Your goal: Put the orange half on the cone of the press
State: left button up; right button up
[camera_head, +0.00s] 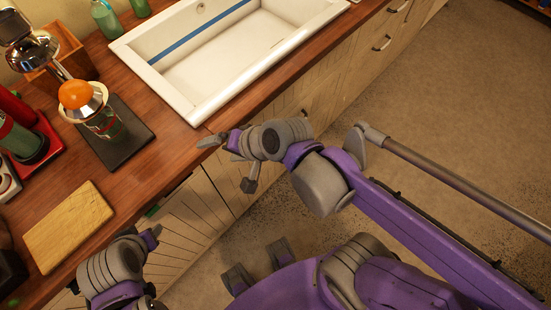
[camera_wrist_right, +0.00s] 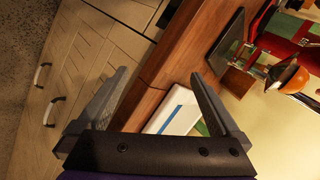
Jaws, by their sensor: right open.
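The orange half (camera_head: 75,93) sits dome up on top of the press (camera_head: 103,122), inside its pale rim; the cone under it is hidden. The press stands on a dark mat (camera_head: 128,124) on the wooden counter. In the right wrist view the orange half (camera_wrist_right: 296,78) shows at the far right, well away from the fingers. My right gripper (camera_head: 231,162) is open and empty at the counter's front edge, right of the press and apart from it. It also shows in the right wrist view (camera_wrist_right: 160,73). My left gripper (camera_head: 114,261) is low at the left, its jaw gap unclear.
A white sink (camera_head: 185,106) is set into the counter behind my right gripper. A cutting board (camera_head: 68,228) lies at the left front. A red appliance (camera_head: 45,148) stands left of the press. Green bottles (camera_head: 105,18) stand at the back. Cabinet fronts run below the counter edge.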

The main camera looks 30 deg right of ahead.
jog(key=s+d+f+n+g+h, duration=0.1)
jog(key=s+d+f+n+h, duration=0.4)
jog(key=d, duration=0.6)
jog(key=s+f+n, duration=0.1)
jog(key=s+n, duration=0.1)
jog(key=n, duration=0.1)
jog(key=shift+f+g, duration=0.2)
jog(key=shift+g, duration=0.2)
